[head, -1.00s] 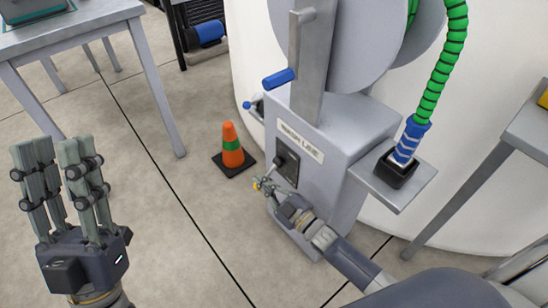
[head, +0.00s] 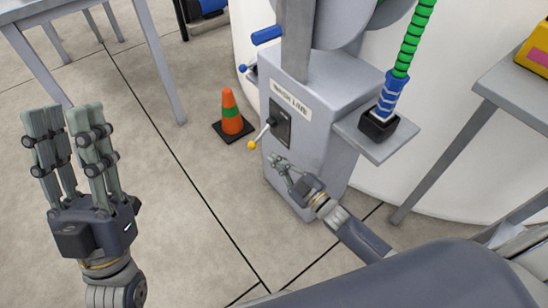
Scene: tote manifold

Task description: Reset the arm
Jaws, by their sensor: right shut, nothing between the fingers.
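My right gripper (head: 279,166) is shut and empty in front of the grey machine box (head: 318,115), a little below and to the right of the small lever with a yellow knob (head: 252,145). A visible gap separates it from the knob. The lever comes out of a dark plate (head: 280,122) on the box front and slants down to the left. My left gripper (head: 64,120) is at the left, fingers pointing up, open and empty over the floor.
An orange cone (head: 230,112) with a green band stands on the floor left of the box. A shelf (head: 397,140) with a blue and green hose (head: 390,90) juts out on the right. Grey tables stand at the upper left and right (head: 510,85).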

